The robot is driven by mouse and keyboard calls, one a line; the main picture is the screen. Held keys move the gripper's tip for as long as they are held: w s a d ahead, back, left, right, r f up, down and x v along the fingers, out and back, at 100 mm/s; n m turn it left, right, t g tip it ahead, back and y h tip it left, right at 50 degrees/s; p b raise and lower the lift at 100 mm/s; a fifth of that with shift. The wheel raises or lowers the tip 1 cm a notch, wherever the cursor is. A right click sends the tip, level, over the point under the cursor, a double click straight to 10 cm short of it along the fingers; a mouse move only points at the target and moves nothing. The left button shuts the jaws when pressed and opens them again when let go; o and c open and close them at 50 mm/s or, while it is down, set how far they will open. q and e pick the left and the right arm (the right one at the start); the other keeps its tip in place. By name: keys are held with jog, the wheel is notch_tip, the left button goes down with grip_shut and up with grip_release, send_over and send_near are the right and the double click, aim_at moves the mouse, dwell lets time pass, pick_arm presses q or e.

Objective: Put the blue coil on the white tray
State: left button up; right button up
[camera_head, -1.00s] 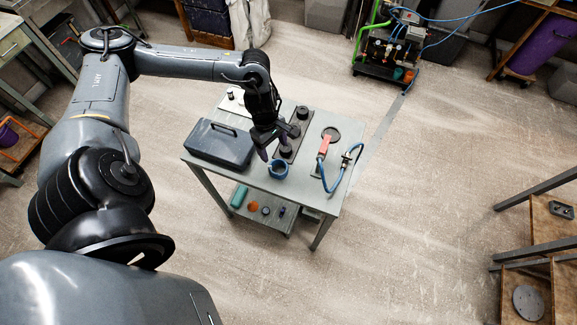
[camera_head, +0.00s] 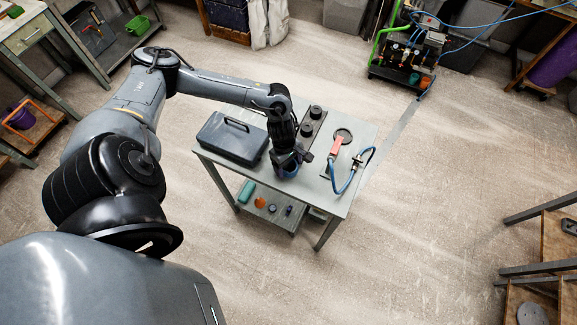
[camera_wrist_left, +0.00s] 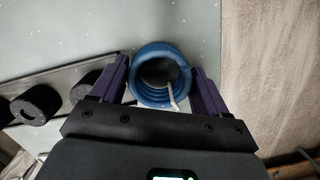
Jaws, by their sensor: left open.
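The blue coil (camera_wrist_left: 158,49) is a ring with a pale loose end, lying on the grey table. In the wrist view it sits between the two purple fingers of my left gripper (camera_wrist_left: 160,68), which is open around it. In the head view my left gripper (camera_head: 289,163) is over the coil and hides most of it. I cannot make out the white tray; my arm covers the back left of the tabletop. My right gripper is not in view.
A dark toolbox (camera_head: 232,139) stands left of the gripper. A dark base with several black cylinders (camera_head: 307,128) lies behind it. A red-handled tool (camera_head: 337,145) with a blue hose (camera_head: 347,184) lies to the right. The table's front edge is close.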

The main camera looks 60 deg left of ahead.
pick_arm(q)
jog(key=shift+c, duration=0.2)
jog(key=c, duration=0.7)
